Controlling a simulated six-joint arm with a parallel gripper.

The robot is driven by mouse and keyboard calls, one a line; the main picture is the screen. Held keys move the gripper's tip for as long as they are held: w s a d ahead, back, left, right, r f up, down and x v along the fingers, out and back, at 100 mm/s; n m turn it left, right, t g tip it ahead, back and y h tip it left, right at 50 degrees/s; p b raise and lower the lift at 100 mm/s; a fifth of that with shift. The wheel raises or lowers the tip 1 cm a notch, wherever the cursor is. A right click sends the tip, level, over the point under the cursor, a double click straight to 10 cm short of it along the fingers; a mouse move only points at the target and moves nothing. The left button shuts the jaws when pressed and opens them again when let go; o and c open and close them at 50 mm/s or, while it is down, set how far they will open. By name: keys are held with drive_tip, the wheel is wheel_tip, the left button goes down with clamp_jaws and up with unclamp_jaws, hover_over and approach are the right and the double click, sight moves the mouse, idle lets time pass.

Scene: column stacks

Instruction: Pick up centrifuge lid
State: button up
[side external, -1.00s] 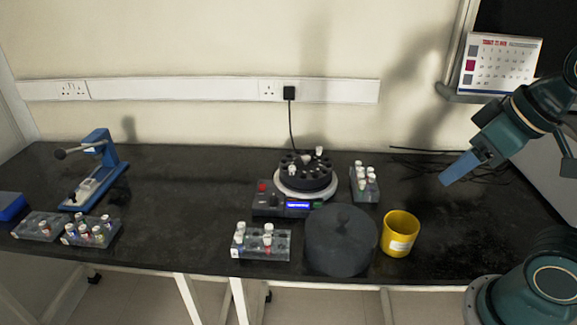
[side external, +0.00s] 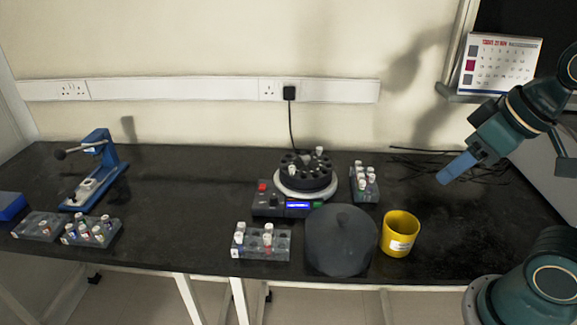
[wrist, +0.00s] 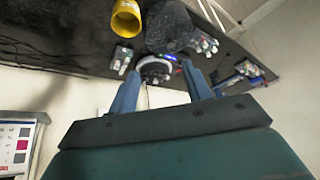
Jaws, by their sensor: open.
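The centrifuge lid (side external: 341,244) is a dark grey round cover with a small knob on top. It rests on the black bench near the front edge, in front of the centrifuge (side external: 303,178). The lid also shows in the wrist view (wrist: 170,28) at the top. The centrifuge is uncovered, with its dark rotor and a few tubes showing. My gripper (side external: 442,181) is above the right part of the bench, to the right of the lid and apart from it. In the wrist view its blue fingers (wrist: 163,82) are spread with nothing between them.
A yellow cup (side external: 400,233) stands just right of the lid. Tube racks stand left of the lid (side external: 261,241) and behind it (side external: 364,183). A blue hand press (side external: 96,170) and more racks are at the left. The bench between is clear.

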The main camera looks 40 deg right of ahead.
drive_tip(key=w+a+f+m+g+y, duration=0.2)
drive_tip(key=w+f+m, duration=0.2)
drive_tip(key=w+f, duration=0.15)
drive_tip(key=m+t+y, duration=0.4)
drive_tip(key=m+y, duration=0.6)
drive_tip(key=m, duration=1.1)
hover_over(353, 224)
wheel_tip(353, 224, down, 10)
drive_tip(key=shift+w+f, duration=0.1)
drive_tip(key=shift+f, duration=0.05)
drive_tip(key=shift+f, duration=0.1)
drive_tip(key=shift+f, duration=1.85)
drive_tip(key=shift+f, duration=0.1)
